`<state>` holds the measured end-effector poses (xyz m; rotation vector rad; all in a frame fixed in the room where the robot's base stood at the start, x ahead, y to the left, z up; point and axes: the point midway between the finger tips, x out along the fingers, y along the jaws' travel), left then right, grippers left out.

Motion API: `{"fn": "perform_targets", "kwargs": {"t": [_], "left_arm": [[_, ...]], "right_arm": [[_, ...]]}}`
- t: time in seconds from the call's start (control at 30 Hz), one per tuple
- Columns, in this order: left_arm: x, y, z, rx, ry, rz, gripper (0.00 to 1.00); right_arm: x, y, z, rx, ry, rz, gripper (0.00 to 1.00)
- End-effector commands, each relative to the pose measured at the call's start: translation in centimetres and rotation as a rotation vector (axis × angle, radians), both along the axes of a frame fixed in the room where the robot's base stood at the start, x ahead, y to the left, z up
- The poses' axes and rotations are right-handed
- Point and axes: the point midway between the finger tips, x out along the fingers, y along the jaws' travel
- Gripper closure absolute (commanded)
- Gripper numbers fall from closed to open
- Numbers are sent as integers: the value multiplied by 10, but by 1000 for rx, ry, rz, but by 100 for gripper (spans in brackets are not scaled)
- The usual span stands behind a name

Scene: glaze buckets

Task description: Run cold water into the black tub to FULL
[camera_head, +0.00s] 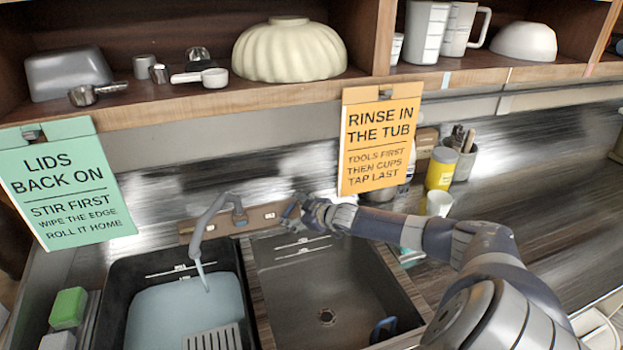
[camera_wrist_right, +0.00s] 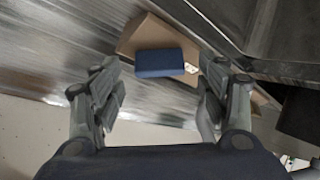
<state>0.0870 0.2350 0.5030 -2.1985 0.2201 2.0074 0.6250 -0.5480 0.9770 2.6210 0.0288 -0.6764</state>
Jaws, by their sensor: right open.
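The black tub (camera_head: 118,292) stands at the lower left with pale blue water (camera_head: 170,312) in it. Light marks (camera_head: 175,270) on its far inner wall show above the water; their lettering is too small to read. The grey spout (camera_head: 203,232) curves over the tub, and a thin pale stream seems to fall from it. A wooden tap board (camera_head: 262,217) carries a blue handle (camera_head: 291,210) at its right end. My right gripper (camera_head: 303,208) is at this handle. In the right wrist view, its open fingers (camera_wrist_right: 165,85) stand either side of the blue handle (camera_wrist_right: 160,62), with gaps.
A grated insert (camera_head: 213,340) sits at the tub's near edge. An orange sign (camera_head: 378,145) hangs above my right gripper.

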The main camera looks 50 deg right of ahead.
Motion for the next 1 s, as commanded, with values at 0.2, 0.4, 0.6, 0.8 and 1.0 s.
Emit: {"fn": "perform_targets", "kwargs": {"t": [0.2,0.4,0.6,0.8,1.0], "left_arm": [[1,0,0,0,-1,0,100],[1,0,0,0,-1,0,100],[1,0,0,0,-1,0,100],[1,0,0,0,-1,0,100],[1,0,0,0,-1,0,100]], "right_arm": [[-19,2,9,-1,2,0,32],[-34,3,18,-3,2,2,32],[-49,4,25,-1,2,0,32],[-63,6,33,-1,1,1,32],[-76,7,39,-1,1,0,32]]}}
